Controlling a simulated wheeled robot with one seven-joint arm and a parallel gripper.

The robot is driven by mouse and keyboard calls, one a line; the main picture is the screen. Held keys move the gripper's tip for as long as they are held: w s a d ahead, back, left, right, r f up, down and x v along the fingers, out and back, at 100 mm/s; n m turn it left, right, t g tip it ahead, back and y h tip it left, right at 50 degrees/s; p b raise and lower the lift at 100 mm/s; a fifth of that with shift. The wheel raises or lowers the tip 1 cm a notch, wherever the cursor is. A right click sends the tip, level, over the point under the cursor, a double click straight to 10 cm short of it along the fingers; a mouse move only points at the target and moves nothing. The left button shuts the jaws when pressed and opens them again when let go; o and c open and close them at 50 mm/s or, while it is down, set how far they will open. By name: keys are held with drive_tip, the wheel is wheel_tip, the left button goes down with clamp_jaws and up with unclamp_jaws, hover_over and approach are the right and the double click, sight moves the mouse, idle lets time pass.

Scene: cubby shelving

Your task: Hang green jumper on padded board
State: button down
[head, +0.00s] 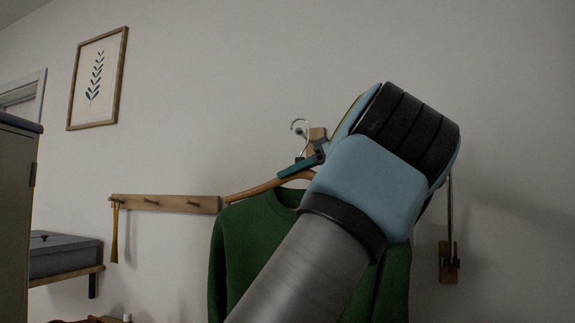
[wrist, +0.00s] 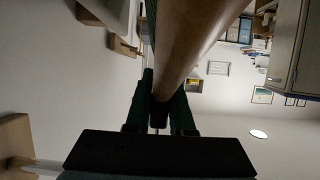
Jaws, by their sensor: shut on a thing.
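The green jumper (head: 245,245) hangs on a wooden hanger (head: 255,190) in the head view, partly behind my arm. My gripper (head: 300,167) is shut on the hanger near its neck. The hanger's metal hook (head: 299,126) points up, close to a small wooden piece (head: 317,136) on the wall; I cannot tell whether they touch. In the wrist view my gripper's fingers (wrist: 163,108) close around the brown hanger (wrist: 195,40). No board is clearly padded; my forearm hides part of the wall.
A wooden peg rail (head: 165,203) with a yellow strip (head: 115,232) hanging from its left end is left of the jumper. A grey box (head: 62,255) sits on a shelf beside a cabinet (head: 15,220) at left.

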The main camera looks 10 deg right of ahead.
drive_tip(key=shift+w+d+f+p, duration=0.2)
drive_tip(key=shift+w+d+f, duration=0.05)
drive_tip(key=shift+w, duration=0.25)
drive_tip(key=shift+w+d+f+p, duration=0.15)
drive_tip(key=shift+w+d+f, duration=0.15)
drive_tip(key=shift+w, duration=0.15)
drive_tip(key=shift+w+d+f+p, duration=0.2)
drive_tip(key=shift+w+f, duration=0.05)
drive_tip(key=shift+w, duration=0.25)
drive_tip(key=shift+f+b, duration=0.3)
drive_tip(key=shift+b, duration=0.1)
drive_tip(key=c, duration=0.7)
unclamp_jaws()
drive_tip(key=shift+d, duration=0.1)
